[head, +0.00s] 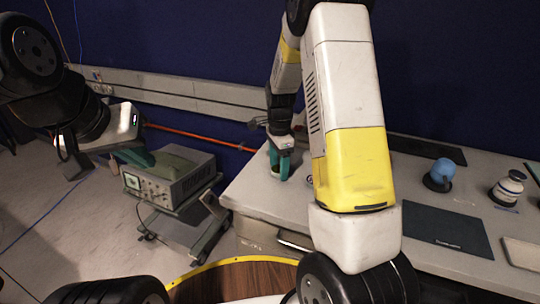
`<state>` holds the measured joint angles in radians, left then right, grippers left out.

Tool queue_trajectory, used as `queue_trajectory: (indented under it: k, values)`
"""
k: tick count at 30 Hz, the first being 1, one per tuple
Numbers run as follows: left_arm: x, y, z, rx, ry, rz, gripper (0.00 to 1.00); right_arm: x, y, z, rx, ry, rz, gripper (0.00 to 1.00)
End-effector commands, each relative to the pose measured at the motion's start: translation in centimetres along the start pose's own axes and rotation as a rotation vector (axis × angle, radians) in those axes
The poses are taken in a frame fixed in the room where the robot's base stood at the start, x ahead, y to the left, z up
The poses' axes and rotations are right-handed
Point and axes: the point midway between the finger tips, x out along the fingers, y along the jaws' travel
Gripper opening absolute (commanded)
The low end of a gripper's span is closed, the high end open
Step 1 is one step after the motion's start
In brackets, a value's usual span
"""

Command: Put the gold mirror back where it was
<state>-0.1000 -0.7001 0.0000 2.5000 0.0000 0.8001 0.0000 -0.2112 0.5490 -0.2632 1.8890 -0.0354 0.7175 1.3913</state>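I cannot make out a gold mirror anywhere in the head view. My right gripper (280,165) points down at the grey bench top (240,196), near its left end. Its two teal fingers stand a little apart, and a small dark patch shows between them. It is too small to tell whether that is a held object.
An oscilloscope (165,184) sits on a cart left of the bench. On the bench's right are a blue round-topped object (440,172), a white jar (508,188) and a dark flat mat (447,229). My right arm hides the middle of the bench.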

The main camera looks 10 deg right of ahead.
Motion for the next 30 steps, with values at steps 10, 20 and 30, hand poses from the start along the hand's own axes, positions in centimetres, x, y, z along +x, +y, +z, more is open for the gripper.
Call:
queue_trajectory:
  k: [10, 20, 30]
  values:
    - [0.0, 0.0, 0.0, 0.0, 0.0, 0.0, 0.0, -2.8, -0.1, 0.0, -0.001, 0.0, -0.004, 0.67]
    - [0.0, 0.0, 0.0, 0.0, 0.0, 0.0, 0.0, -9.7, -0.1, 0.0, -0.001, 0.0, -0.004, 0.67]
    - [0.0, 0.0, 0.0, 0.0, 0.0, 0.0, 0.0, -13.6, 0.9, 0.2, -0.055, -0.015, -0.027, 0.67]
